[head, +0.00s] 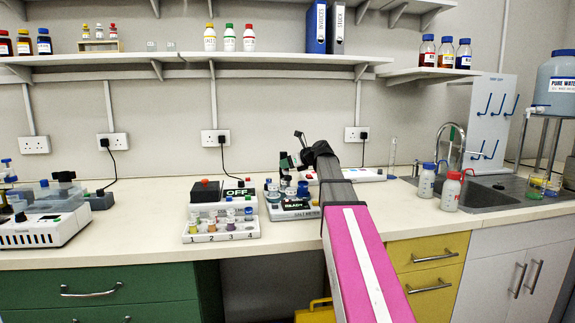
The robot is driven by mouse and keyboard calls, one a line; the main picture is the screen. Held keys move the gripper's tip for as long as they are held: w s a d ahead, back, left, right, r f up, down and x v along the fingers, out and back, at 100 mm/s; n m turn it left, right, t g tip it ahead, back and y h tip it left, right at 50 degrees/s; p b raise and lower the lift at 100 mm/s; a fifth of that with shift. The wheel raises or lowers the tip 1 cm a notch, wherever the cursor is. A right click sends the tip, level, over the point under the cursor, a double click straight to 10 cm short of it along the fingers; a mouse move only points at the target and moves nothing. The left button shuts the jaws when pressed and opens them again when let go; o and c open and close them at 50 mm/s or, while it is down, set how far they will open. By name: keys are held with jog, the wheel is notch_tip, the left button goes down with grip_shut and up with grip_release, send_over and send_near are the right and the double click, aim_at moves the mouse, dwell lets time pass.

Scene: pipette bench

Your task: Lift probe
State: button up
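A white salt meter (293,214) with a lit display reading READY stands near the bench's front edge, in the middle of the head view. Several small dark and blue-capped pieces stand on and behind it. I cannot make out which of them is the probe. My arm reaches in from the lower right, and my gripper (301,155) is at its far end, over the bench just behind the salt meter. The gripper is small and dark here, partly hidden by my arm. I cannot see whether its fingers are apart or hold anything.
Left of the meter are a white rack (222,231) with numbered vials and a device reading OFF (237,192). Two wash bottles (426,182) stand by the sink (480,194) at right. Clear bench lies left of the rack. Shelves (180,58) hang above.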

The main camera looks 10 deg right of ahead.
grip_shut()
jog(key=shift+r, duration=2.9)
grip_release()
jog(key=v, duration=1)
jog(key=shift+s+d+r, duration=0.15)
jog(key=shift+s+d, duration=0.1)
jog(key=shift+s, duration=0.1)
